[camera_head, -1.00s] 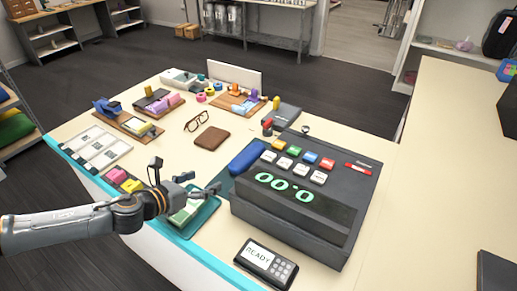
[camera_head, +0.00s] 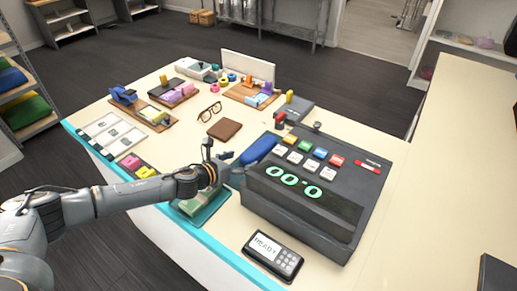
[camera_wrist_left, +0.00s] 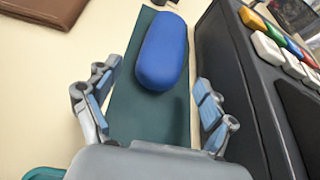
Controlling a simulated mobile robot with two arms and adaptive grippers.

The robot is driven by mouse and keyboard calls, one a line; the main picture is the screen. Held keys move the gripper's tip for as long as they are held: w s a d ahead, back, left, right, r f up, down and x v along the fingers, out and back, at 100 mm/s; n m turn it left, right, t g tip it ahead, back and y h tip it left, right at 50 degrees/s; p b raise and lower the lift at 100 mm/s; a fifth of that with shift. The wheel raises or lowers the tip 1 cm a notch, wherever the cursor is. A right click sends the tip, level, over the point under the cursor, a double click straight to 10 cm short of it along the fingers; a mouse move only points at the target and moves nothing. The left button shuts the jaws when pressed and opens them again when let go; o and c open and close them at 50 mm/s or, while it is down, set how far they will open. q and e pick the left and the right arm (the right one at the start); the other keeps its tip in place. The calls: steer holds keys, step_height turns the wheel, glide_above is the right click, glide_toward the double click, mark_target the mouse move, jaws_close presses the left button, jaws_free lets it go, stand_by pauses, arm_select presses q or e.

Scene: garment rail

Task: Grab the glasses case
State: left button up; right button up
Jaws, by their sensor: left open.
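The blue glasses case (camera_head: 259,148) lies on the counter along the left side of the cash register. In the left wrist view the case (camera_wrist_left: 162,52) is a rounded blue capsule on a dark green mat (camera_wrist_left: 150,115). My left gripper (camera_head: 226,165) is at the near end of the case. In the left wrist view my left gripper (camera_wrist_left: 152,98) is open, with one finger on each side of the mat. The case is a little beyond the fingertips, roughly centred between them, and not held. My right gripper is not in view.
The black cash register (camera_head: 318,190) stands close on the right of the case. A brown wallet (camera_head: 225,129) and glasses (camera_head: 209,111) lie behind to the left. A card terminal (camera_head: 272,256) sits in front. A green tray (camera_head: 205,212) is under my arm.

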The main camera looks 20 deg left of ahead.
mark_target(259, 150)
arm_select(q)
steer(key=shift+x, duration=1.25)
steer(key=shift+s+a, duration=0.1)
steer(key=shift+c, duration=1.1)
steer(key=c, duration=1.1)
steer(key=shift+r, duration=0.15)
